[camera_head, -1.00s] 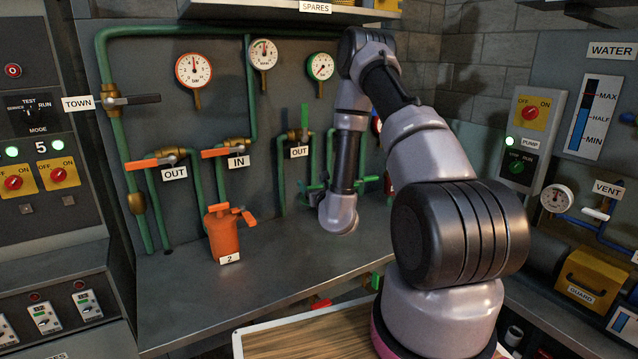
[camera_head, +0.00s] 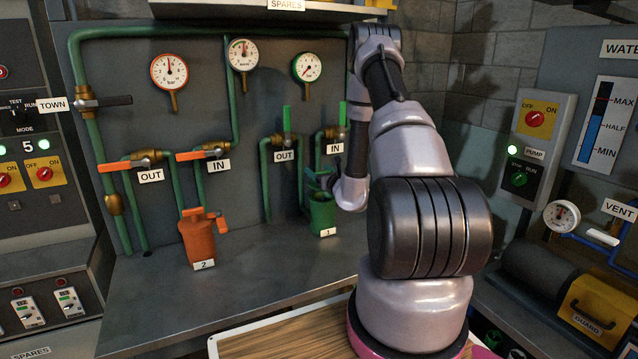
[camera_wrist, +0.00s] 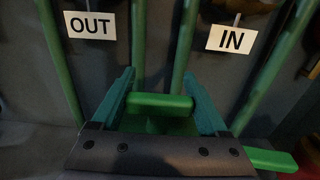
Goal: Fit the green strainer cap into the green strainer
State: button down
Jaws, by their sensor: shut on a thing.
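The green strainer (camera_head: 322,216), marked 1, stands upright on the grey bench below the right-hand OUT and IN labels. My gripper (camera_head: 318,180) is at its top, at the end of my arm, and small in the head view. In the wrist view my teal fingers (camera_wrist: 158,82) are shut on the green strainer cap (camera_wrist: 160,102), one on each side of its bar. The cap's lower part is largely hidden by my gripper. I cannot tell whether the cap touches or sits in the strainer. A green side piece (camera_wrist: 270,158) shows at lower right.
An orange strainer (camera_head: 198,242), marked 2, stands to the left on the bench (camera_head: 255,275). Green pipes with brass valves rise behind, with green levers (camera_head: 287,118) upright and orange levers (camera_head: 125,164) level. The bench between the strainers is clear.

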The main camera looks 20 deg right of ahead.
jog(key=shift+f, duration=1.85)
jog(key=shift+f, duration=0.15)
jog(key=shift+f, duration=0.15)
grip_release()
